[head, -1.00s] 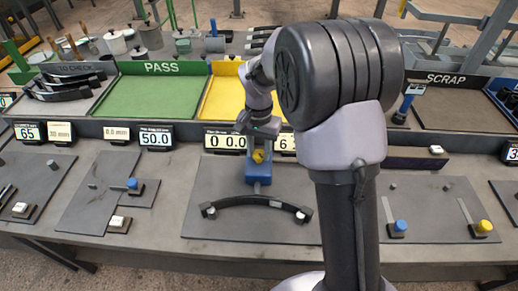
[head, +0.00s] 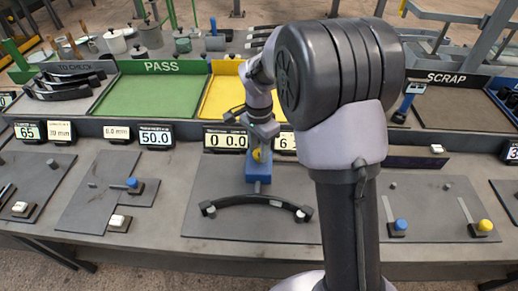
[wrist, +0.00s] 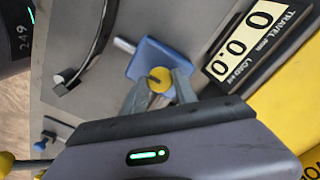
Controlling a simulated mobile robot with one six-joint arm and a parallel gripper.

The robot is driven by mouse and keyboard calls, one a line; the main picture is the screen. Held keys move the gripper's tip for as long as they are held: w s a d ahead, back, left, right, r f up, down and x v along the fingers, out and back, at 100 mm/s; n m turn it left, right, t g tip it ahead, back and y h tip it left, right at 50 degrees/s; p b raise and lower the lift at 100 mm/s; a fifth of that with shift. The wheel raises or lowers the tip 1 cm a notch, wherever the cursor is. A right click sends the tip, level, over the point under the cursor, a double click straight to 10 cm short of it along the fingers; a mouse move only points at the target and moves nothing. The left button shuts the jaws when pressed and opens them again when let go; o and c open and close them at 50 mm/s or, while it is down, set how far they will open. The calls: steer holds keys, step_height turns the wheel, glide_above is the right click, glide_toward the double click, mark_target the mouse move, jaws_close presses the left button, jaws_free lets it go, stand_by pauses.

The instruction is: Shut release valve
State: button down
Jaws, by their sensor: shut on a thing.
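The release valve shows as a yellow round knob (head: 257,156) with a dark mark, on a blue block (head: 264,186) at the middle of the bench. In the wrist view the knob (wrist: 160,78) sits between my two fingertips, in front of the blue block (wrist: 147,55). My gripper (wrist: 162,84) is shut on the knob. In the head view my gripper (head: 260,146) is above the blue block, its tips partly hidden. A dark curved leaf spring (head: 235,201) lies on the plate in front of the block.
A display reading 0 0.0 (head: 226,139) stands behind the block; the wrist view labels it travel and load. A green PASS tray (head: 152,97), a yellow tray (head: 222,100) and a SCRAP tray (head: 450,103) lie behind. Blue (head: 399,225) and yellow (head: 485,226) knobs stand at right.

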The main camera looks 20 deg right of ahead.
mark_target(259, 153)
stand_by(0.3)
steer(key=c, duration=1)
jaws_free()
steer(key=shift+o, duration=0.2)
step_height(259, 153, up, 17)
steer(key=p, duration=0.6)
steer(key=shift+r+p, duration=0.2)
steer(key=shift+p, duration=0.2)
